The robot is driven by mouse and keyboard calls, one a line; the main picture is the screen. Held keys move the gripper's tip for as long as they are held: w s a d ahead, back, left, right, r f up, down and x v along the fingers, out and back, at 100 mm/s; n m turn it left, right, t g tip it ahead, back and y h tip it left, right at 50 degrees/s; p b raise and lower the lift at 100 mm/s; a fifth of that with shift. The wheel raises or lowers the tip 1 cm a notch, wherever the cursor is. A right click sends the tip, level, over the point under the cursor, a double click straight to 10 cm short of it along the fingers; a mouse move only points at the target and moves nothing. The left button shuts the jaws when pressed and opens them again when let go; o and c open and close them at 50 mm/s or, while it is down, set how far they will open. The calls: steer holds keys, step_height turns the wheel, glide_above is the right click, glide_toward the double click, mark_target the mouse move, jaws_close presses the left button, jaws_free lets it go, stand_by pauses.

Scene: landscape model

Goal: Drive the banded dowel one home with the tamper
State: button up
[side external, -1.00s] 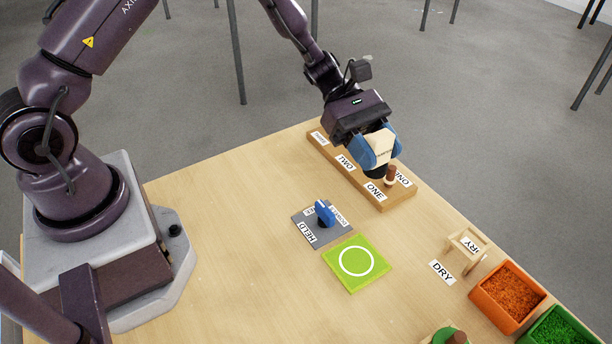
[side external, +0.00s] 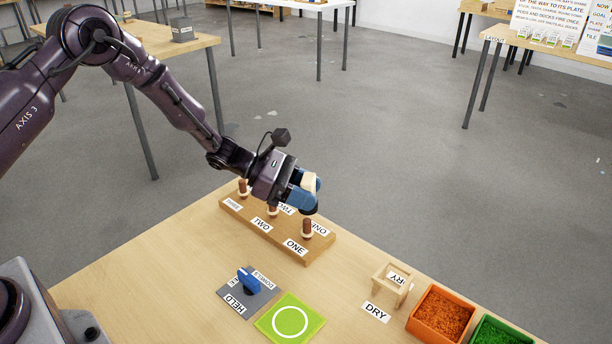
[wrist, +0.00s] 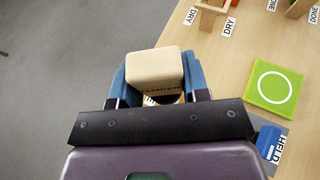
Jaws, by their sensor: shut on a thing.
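My gripper (side external: 303,190) is shut on the tamper (side external: 311,182), a beige block. Its blue fingers hide much of the tamper in the side view. In the wrist view the tamper (wrist: 153,67) sits between both fingers, with a partly visible label. Dowel one (side external: 307,227) is brown with a pale band low down and stands upright in the wooden board (side external: 318,246) beside the ONE label. The gripper is close above it and slightly left in the picture; I cannot tell whether they touch. Dowel two (side external: 272,211) and dowel three (side external: 242,187) stand further along the board.
A grey plate with a blue knob (side external: 248,282) and a green tile with a white circle (side external: 291,321) lie in front. A small wooden stand (side external: 391,284), an orange bin (side external: 441,313) and a green bin (side external: 500,332) are to the right. Bare table lies left of the plate.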

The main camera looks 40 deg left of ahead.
steer(key=shift+f, duration=1.45)
steer(key=shift+f, duration=0.85)
stand_by(0.5)
steer(key=shift+r, duration=0.1)
steer(key=shift+r, duration=2.25)
